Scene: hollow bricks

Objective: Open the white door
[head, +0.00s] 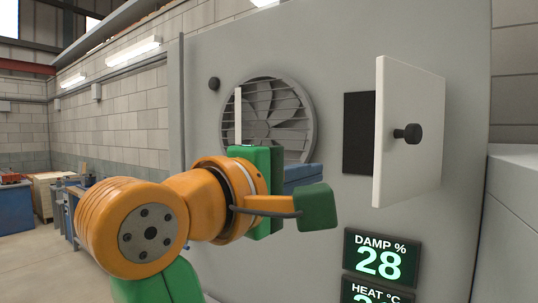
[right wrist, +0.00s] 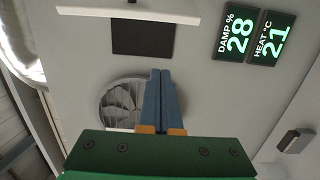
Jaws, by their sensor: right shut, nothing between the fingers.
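The white door (head: 408,100) stands ajar on the grey panel, its left edge out from the surface. A dark opening (head: 358,130) shows beside it. A black knob (head: 412,133) is on its face. In the right wrist view the door (right wrist: 125,12) shows edge-on at the top, by the dark opening (right wrist: 143,38). My right gripper (head: 308,172) is left of and below the door, apart from it. Its blue fingers (right wrist: 160,75) are together with nothing between them. My left gripper is in neither view.
A round fan (head: 270,105) is set in the panel behind my right gripper, with a thin white upright piece (head: 238,115) before it. A dark knob (head: 214,84) sits upper left. Damp and heat displays (head: 380,260) are below the door.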

